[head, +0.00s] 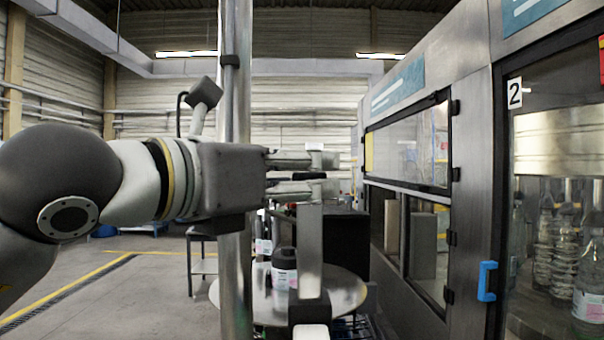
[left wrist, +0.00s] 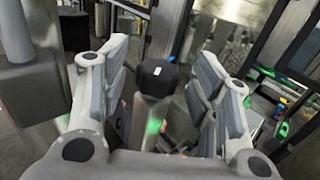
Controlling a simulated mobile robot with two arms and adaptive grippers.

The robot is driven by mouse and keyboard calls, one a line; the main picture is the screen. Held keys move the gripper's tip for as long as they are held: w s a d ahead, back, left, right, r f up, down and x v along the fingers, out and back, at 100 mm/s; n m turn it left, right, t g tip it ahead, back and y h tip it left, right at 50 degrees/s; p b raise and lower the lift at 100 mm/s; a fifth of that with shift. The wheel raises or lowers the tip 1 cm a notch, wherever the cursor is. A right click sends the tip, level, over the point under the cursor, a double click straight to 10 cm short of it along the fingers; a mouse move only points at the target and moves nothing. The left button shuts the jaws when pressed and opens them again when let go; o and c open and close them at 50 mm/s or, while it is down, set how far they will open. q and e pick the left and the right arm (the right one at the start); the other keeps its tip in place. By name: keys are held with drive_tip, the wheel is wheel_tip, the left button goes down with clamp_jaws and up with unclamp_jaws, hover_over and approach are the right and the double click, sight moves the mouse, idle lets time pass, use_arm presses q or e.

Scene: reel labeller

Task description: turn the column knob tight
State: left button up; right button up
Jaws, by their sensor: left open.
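The column knob (left wrist: 157,75) shows in the left wrist view as a black, many-sided cap with a small white mark. It sits at the end of a grey shaft (left wrist: 150,112). My left gripper (left wrist: 160,92) is open, with one finger on each side of the knob and visible gaps between. In the head view my left gripper (head: 325,172) reaches in from the left, its fingers one above the other, in front of the machine. My right gripper is not in view.
A tall metal post (head: 235,270) stands close to my left wrist. Below the gripper, a round metal table (head: 345,290) carries a dark-capped bottle (head: 284,268) beside an upright metal plate (head: 310,250). A glazed machine cabinet (head: 470,200) with a blue handle (head: 487,281) fills the right.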

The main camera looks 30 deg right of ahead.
use_arm(q)
drive_tip(key=v, duration=1.1)
